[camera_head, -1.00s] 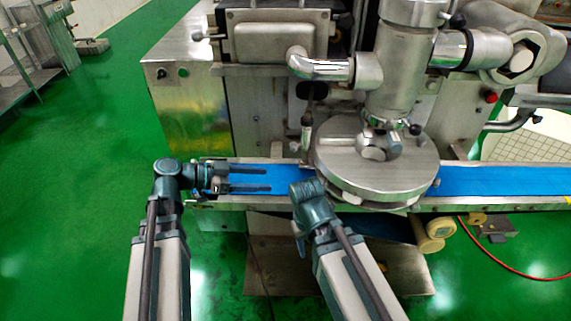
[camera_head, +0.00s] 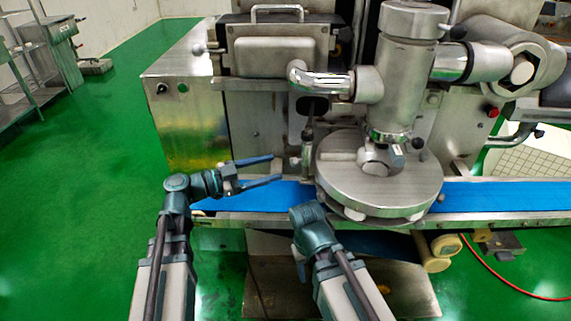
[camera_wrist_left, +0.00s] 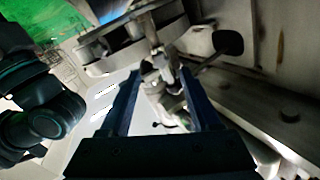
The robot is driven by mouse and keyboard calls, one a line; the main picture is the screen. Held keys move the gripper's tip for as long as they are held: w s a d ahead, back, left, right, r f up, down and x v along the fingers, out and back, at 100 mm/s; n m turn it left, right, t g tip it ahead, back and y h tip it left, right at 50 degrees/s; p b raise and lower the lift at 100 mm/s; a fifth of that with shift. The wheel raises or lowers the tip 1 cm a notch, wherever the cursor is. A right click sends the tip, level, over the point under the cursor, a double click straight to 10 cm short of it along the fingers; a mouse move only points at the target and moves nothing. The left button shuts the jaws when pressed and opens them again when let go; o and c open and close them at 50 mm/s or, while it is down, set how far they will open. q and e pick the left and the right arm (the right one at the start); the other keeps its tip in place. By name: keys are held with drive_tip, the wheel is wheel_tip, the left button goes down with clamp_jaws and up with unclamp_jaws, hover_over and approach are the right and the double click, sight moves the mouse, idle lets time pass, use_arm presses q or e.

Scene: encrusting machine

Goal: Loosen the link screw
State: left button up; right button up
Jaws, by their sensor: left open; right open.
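A small metal link fitting with its screw parts (camera_head: 306,160) sits on a thin upright rod, just left of the round steel disc. In the left wrist view the metal link fitting (camera_wrist_left: 160,78) lies ahead between the finger ends; which part is the screw I cannot tell. My left gripper (camera_head: 277,168) is open, its fingers pointing right toward the fitting above the blue belt. In the left wrist view the left gripper (camera_wrist_left: 162,85) shows nothing clamped. My right gripper (camera_head: 305,216) is low in front of the belt; its fingers are mostly hidden.
The blue belt (camera_head: 490,193) runs across the machine front. The round steel disc (camera_head: 375,185) and steel column (camera_head: 402,85) stand right of the fitting. Green floor (camera_head: 90,190) is free at left.

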sight(291, 163)
use_arm(q)
drive_tip(key=shift+x, duration=2.6)
clamp_jaws()
